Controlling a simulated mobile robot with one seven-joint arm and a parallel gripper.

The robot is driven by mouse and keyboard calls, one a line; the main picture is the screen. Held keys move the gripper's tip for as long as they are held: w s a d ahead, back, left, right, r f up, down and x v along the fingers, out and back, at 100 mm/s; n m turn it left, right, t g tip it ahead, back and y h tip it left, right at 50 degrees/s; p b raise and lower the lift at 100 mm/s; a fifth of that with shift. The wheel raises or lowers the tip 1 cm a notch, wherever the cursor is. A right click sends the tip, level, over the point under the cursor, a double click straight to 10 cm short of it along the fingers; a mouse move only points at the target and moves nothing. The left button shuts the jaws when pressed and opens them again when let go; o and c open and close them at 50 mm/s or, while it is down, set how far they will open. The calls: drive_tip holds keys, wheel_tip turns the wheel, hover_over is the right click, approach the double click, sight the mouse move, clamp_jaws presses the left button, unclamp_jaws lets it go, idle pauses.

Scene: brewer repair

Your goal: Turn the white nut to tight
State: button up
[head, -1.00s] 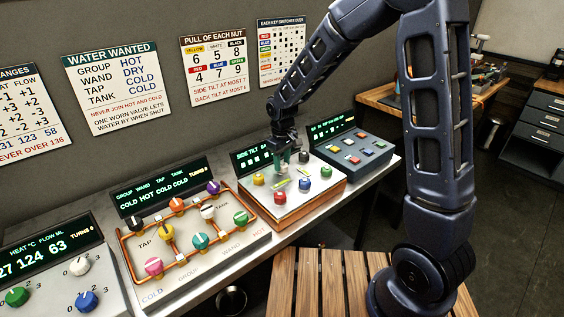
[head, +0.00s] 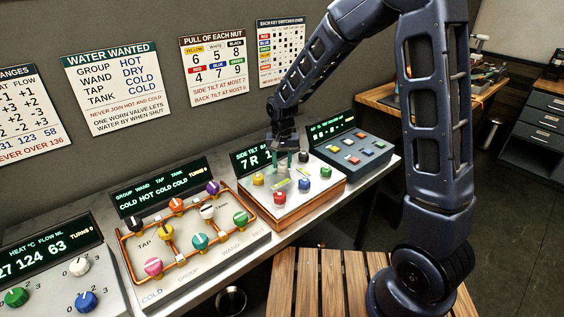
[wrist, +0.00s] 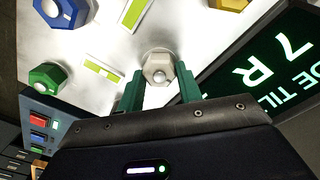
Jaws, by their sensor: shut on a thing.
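The white nut (wrist: 158,70) is a pale hexagonal nut with a round stud in its middle, on the white tilt panel (head: 315,196). My gripper (wrist: 160,88) has its two green fingers on either side of the nut, shut on it. In the head view my gripper (head: 282,162) reaches down to the back of the panel and hides the white nut. The tilt display (wrist: 265,72) shows a large "7 R" in the wrist view, with the rest cut off.
Yellow (head: 258,179), red (head: 280,197), blue (head: 304,185), green (head: 325,172) and black (head: 303,156) nuts stand close around on the panel. A blue-grey switch box (head: 362,150) is to the right. A copper pipe panel (head: 190,235) is to the left.

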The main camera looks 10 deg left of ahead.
sight(282, 164)
drive_tip(key=shift+m, duration=0.6)
drive_tip(key=o, duration=1)
wheel_tip(282, 164, up, 11)
idle(0.3)
